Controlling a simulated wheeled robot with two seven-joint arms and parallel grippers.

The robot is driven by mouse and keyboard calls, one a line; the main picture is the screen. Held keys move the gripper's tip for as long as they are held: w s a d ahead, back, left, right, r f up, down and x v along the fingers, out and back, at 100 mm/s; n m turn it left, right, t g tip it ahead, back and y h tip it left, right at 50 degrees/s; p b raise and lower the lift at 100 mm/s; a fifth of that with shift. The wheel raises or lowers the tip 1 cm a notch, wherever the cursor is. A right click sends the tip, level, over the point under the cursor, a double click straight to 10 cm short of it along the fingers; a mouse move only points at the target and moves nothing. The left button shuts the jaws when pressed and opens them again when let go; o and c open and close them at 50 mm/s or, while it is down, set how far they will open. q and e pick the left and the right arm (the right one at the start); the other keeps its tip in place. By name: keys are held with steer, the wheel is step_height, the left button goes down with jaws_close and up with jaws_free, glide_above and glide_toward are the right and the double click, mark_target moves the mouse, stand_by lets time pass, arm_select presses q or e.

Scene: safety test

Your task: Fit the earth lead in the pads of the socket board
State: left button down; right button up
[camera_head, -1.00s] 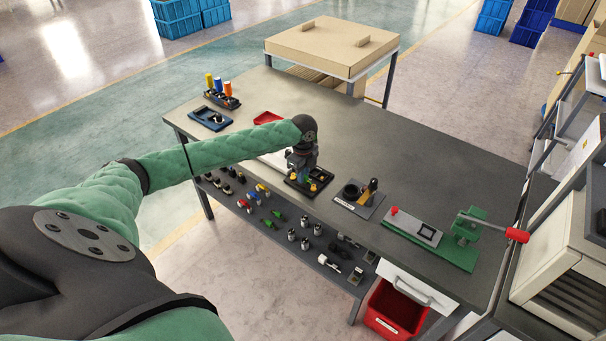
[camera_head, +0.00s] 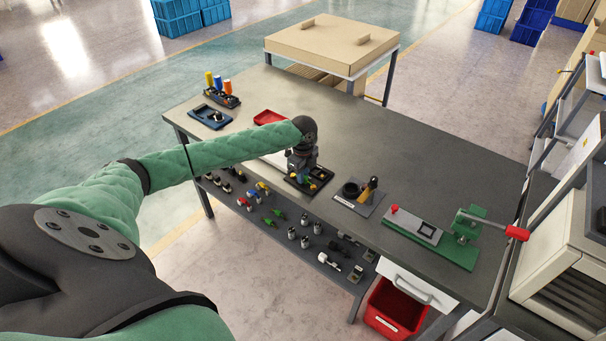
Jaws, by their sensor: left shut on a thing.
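The socket board (camera_head: 321,184) is a small black board with yellow and green parts, lying on the grey workbench (camera_head: 400,165) near its front edge. My left gripper (camera_head: 299,172) points down over the left part of the board. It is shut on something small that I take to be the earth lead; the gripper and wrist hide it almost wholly. I cannot tell whether the lead touches the pads. A yellow part (camera_head: 313,187) shows at the board's front. My right gripper is not in view.
Right of the board stand a black holder plate (camera_head: 366,203) and a green press (camera_head: 462,249) with a red-knobbed lever. Bare bench lies behind the board.

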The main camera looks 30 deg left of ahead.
arm_select(q)
steer(key=shift+f, duration=0.1)
steer(key=c, duration=0.9)
jaws_free()
steer(key=shift+r, duration=0.2)
steer(key=shift+r+p, duration=1.65)
steer(key=shift+r, duration=0.05)
steer(key=shift+r+p, duration=1.4)
steer(key=shift+r, duration=0.2)
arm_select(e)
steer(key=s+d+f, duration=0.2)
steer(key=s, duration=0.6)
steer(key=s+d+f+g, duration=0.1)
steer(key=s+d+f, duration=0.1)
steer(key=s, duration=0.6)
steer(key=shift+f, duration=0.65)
